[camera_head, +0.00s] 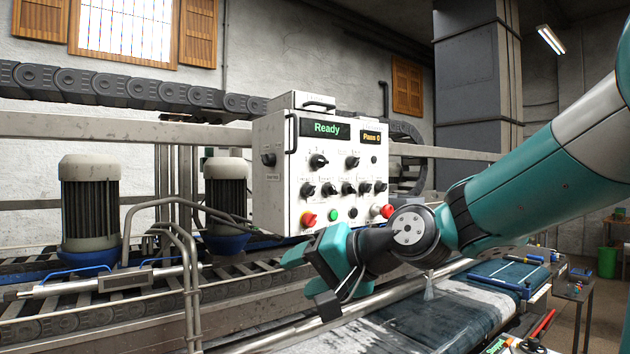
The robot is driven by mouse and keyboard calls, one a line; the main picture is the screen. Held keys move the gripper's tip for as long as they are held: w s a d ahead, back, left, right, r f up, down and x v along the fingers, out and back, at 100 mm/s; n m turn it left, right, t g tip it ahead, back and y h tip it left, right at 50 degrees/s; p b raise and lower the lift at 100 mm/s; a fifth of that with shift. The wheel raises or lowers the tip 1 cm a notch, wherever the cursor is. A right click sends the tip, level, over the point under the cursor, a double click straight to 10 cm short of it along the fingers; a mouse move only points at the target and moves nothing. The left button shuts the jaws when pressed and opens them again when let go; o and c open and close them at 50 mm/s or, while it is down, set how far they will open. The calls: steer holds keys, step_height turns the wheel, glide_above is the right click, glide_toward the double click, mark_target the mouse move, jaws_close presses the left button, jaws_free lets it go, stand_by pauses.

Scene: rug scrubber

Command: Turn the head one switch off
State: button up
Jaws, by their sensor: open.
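A white control box (275,205) stands left of centre with several black rotary switches on its front. Two are in an upper row, the upper left switch (318,161) and the upper right switch (352,161). Several more form a lower row, its leftmost switch (307,190) among them. Their labels are too small to read, so I cannot tell which is the head one switch. My gripper (304,278) is open and empty, below the box and in front of it, pointing left. It appears apart from the switches.
The box shows a green "Ready" display (325,129), a green button (333,214) and red knobs below the switches. A bent metal railing (185,240) and two grey motors stand left. A wet rug (440,320) lies on the bed below my arm.

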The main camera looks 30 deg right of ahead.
mark_target(314, 192)
steer(key=d+r+m+t+h+p, duration=0.2)
steer(key=d+r+m+t+h, duration=0.5)
steer(key=d+r, duration=0.55)
steer(key=w+p, duration=0.2)
steer(key=w, duration=0.3)
steer(key=w+f+y+p, duration=0.1)
steer(key=w+p, duration=0.2)
steer(key=w, duration=0.3)
steer(key=w+d+m+g+y+p, duration=0.1)
steer(key=w+p, duration=0.2)
steer(key=w, duration=0.2)
steer(key=shift+w+f, duration=0.2)
steer(key=shift+w, duration=0.05)
steer(key=shift+w+a+f+p, duration=0.15)
steer(key=shift+w+p, duration=0.2)
steer(key=shift+w, duration=0.35)
steer(key=c, duration=0.9)
